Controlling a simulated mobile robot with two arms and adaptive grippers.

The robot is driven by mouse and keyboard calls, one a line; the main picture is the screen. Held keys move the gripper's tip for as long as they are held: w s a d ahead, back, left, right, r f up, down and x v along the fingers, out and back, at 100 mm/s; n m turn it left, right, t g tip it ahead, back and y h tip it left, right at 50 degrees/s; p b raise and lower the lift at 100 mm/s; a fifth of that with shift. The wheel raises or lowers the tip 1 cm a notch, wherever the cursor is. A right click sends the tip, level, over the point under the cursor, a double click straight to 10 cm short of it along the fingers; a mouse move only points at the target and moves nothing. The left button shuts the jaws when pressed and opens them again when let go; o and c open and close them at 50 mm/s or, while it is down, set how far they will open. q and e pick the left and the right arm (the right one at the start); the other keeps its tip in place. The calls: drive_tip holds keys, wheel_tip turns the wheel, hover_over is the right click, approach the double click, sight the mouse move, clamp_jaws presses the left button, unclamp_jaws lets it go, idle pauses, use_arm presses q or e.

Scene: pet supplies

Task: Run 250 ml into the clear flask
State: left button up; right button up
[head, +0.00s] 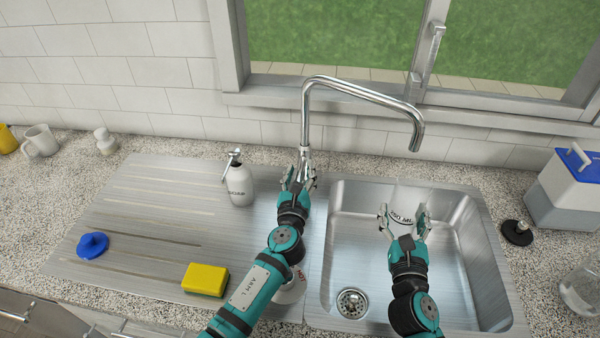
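The chrome tap (365,92) arches over the sink (455,300), its spout end above and slightly right of my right gripper. No water stream shows. My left gripper (300,178) is at the foot of the tap, its fingers spread on either side of the tap's base; whether they touch it is unclear. My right gripper (405,213) is inside the sink area, its fingers on both sides of the clear flask (401,219), which is hard to make out. The flask's water level cannot be seen.
A soap dispenser (239,182), a yellow sponge (205,280) and a blue plug (92,245) are on the drainboard. A white round thing (291,291) is partly hidden under my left arm. At right are a black stopper (517,232), a blue-white box (567,190) and a clear jar (582,288).

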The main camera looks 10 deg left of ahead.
use_arm(q)
clamp_jaws()
drive_tip(key=shift+a+r, duration=0.1)
idle(0.3)
drive_tip(key=shift+w+r+g, duration=0.1)
drive_tip(key=shift+r+g, duration=0.2)
drive_tip(key=shift+g, duration=0.1)
drive_tip(key=shift+w+r+g, duration=0.2)
drive_tip(key=shift+r+g, duration=0.45)
drive_tip(key=shift+g, duration=0.15)
drive_tip(key=shift+w+r+g+h, duration=0.15)
drive_tip(key=shift+w+r+g, duration=0.15)
drive_tip(key=shift+g, duration=0.6)
drive_tip(key=shift+w+r+g+h, duration=0.15)
drive_tip(key=shift+r+g, duration=0.25)
drive_tip(key=shift+g, duration=0.5)
